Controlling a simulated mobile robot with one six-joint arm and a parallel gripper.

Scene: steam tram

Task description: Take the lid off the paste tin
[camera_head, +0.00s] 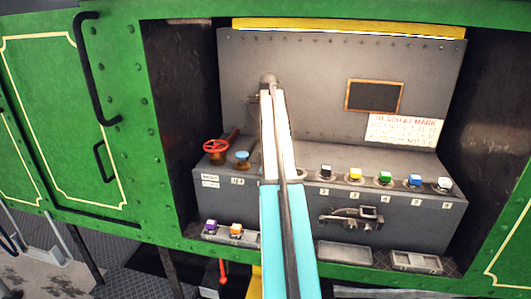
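I cannot make out a paste tin or its lid for certain in the head view; part of the shelf is hidden behind my arm. My arm reaches up through the middle of the picture. At its far end a small grey-brown part, seemingly my gripper (268,83), shows in front of the grey back wall (310,65). It is too small to tell its fingers or whether it holds anything. It appears above the grey shelf (305,160).
A red valve wheel (216,147) and a blue-topped knob (242,156) are left of my arm. Several coloured blocks, including a yellow one (355,174), line the shelf's right. Purple (210,226) and orange (236,229) blocks sit lower left. Green panels (70,110) frame the opening.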

